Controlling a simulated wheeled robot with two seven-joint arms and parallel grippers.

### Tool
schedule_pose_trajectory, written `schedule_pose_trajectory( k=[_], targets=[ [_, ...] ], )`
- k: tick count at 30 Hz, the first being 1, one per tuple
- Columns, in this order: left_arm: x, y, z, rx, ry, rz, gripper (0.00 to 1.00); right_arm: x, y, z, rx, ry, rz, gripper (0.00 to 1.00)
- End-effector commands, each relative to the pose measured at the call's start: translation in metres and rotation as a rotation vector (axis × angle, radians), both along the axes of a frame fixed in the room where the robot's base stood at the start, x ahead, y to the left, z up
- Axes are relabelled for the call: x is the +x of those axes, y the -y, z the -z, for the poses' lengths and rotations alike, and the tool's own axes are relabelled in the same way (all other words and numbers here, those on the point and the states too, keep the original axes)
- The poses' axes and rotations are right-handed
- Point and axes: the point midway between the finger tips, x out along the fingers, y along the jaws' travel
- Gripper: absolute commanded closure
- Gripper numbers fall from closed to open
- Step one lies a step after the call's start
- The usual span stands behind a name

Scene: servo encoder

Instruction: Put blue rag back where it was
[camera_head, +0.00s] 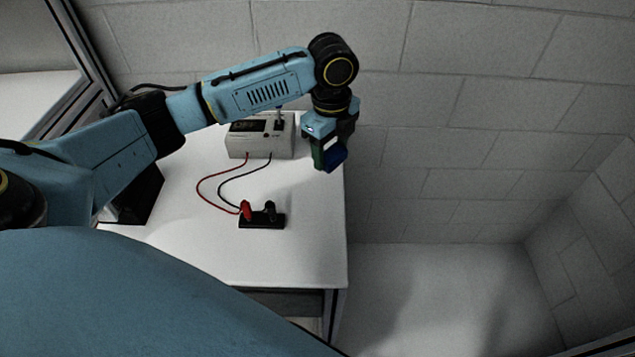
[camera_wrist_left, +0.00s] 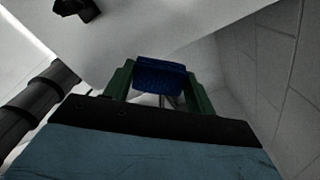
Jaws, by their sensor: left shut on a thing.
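The blue rag (camera_wrist_left: 160,76) is a small dark blue bundle between the green fingers of my left gripper (camera_wrist_left: 160,88) in the left wrist view. In the head view the left gripper (camera_head: 327,158) hangs at the right edge of the white table, with the blue rag (camera_head: 336,158) at its tip. The gripper is shut on the rag and seems to hold it above the table top. How far above is hard to tell. My right gripper is in neither view.
A grey box (camera_head: 262,142) with red and black wires stands at the table's back. A black block (camera_head: 262,221) with red and black plugs sits in the middle. The white table (camera_head: 290,262) is clear at the front. A block wall is behind; open floor lies right.

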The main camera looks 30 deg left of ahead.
Motion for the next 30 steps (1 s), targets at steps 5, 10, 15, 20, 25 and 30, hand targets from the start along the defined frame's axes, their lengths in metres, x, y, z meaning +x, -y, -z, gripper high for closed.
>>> schedule_pose_trajectory(
  k=[5, 10, 15, 20, 25, 30],
  targets=[
    [0.004, -0.013, 0.002, 0.009, -0.001, 0.29, 0.66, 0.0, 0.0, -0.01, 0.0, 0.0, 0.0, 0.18],
    [0.007, -0.024, 0.005, 0.016, -0.005, 0.554, 0.66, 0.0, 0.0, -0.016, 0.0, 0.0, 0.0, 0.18],
    [0.008, -0.032, 0.008, 0.02, -0.008, 0.742, 0.66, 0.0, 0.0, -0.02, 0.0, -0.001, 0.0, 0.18],
    [0.008, -0.036, 0.012, 0.023, -0.01, 0.829, 0.66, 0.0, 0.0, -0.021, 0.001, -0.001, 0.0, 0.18],
    [0.007, -0.036, 0.039, 0.022, -0.013, 0.845, 0.66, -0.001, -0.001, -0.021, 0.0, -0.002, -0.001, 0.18],
    [0.008, -0.037, 0.067, 0.022, -0.011, 0.844, 0.66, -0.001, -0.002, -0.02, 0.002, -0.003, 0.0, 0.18]
  ],
)
